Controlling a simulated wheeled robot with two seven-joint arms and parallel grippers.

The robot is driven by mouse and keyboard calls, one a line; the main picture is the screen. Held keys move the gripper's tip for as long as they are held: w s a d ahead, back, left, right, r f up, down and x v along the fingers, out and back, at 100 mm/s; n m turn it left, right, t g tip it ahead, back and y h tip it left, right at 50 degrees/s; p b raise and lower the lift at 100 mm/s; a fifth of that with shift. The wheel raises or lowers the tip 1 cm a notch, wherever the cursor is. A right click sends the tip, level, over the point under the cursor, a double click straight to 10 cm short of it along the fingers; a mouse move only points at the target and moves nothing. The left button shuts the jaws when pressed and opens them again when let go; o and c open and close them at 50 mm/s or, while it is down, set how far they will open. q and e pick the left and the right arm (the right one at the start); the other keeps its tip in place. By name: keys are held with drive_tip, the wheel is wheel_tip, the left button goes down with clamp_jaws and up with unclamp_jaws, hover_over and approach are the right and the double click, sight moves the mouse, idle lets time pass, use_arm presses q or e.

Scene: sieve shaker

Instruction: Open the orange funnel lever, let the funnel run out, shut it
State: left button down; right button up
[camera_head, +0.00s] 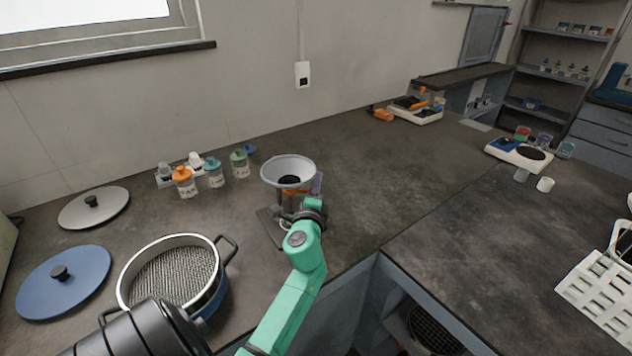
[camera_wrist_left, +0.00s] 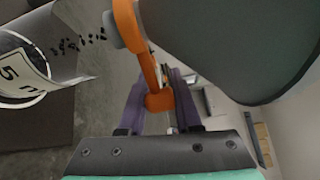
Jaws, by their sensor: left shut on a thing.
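The funnel (camera_head: 274,174) has a wide grey-white bowl with dark grains (camera_head: 289,180) in its middle, above a dark stand base (camera_head: 268,226). In the left wrist view the funnel's grey cone (camera_wrist_left: 230,40) is at the right, with the orange lever (camera_wrist_left: 154,75) at its neck. Dark grains (camera_wrist_left: 78,44) fall from the spout (camera_wrist_left: 113,32) toward a clear beaker (camera_wrist_left: 68,66) with a white label. My left gripper (camera_wrist_left: 160,101) is shut on the orange lever with its purple fingers. In the head view the left gripper (camera_head: 317,184) is beside the funnel, partly hiding the lever.
Labelled jars with orange (camera_head: 182,174), teal (camera_head: 212,163) and green (camera_head: 239,156) lids stand behind left. A sieve (camera_head: 170,274), a blue lid (camera_head: 62,282) and a grey lid (camera_head: 94,208) lie left.

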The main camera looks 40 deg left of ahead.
use_arm(q)
drive_tip(key=shift+r, duration=0.1)
drive_tip(key=c, duration=0.6)
unclamp_jaws()
drive_tip(key=shift+s, duration=0.1)
drive_tip(key=b+v, duration=0.3)
drive_tip(key=v, duration=1.1)
drive_tip(key=shift+b, duration=0.35)
drive_tip(key=shift+s+d+f, duration=0.1)
drive_tip(key=shift+s+f, duration=0.05)
drive_tip(key=shift+f, duration=0.05)
